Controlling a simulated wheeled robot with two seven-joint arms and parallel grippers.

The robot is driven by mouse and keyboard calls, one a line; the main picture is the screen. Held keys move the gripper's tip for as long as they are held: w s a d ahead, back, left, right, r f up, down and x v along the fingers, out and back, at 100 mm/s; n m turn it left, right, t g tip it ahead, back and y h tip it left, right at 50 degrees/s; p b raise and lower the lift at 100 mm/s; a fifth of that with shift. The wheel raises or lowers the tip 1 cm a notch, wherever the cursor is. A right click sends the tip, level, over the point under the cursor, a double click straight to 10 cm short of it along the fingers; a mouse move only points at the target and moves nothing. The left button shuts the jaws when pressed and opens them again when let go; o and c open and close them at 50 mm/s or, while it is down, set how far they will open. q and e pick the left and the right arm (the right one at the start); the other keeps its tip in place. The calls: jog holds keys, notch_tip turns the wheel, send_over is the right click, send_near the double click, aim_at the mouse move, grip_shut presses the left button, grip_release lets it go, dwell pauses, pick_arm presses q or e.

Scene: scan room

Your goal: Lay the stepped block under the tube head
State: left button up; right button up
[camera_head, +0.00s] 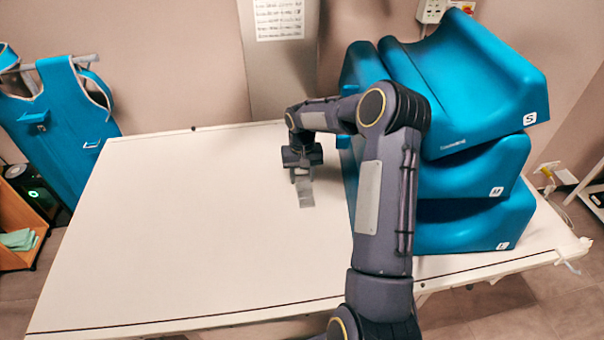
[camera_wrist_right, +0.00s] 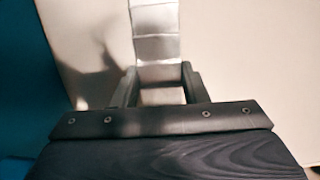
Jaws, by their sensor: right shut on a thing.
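The stepped block (camera_head: 306,194) is a small silver-grey metal piece with steps, at the middle right of the white table. It also shows in the right wrist view (camera_wrist_right: 156,45), running up to the top edge between the fingers. My right gripper (camera_head: 302,174) is shut on one end of it; the fingers also show in the right wrist view (camera_wrist_right: 160,85). I cannot tell whether the block touches the table. The tube head is not clearly seen; a grey column (camera_head: 283,75) stands behind the table. My left gripper is not in view.
Blue wedge cushions (camera_head: 460,178) are stacked on the right of the table (camera_head: 180,225), close to my right arm. The table's left and middle are clear. A blue apron (camera_head: 62,125) hangs at the left beside a wooden cart (camera_head: 22,225).

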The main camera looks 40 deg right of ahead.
jog(key=shift+f, duration=0.1)
jog(key=o, duration=1.3)
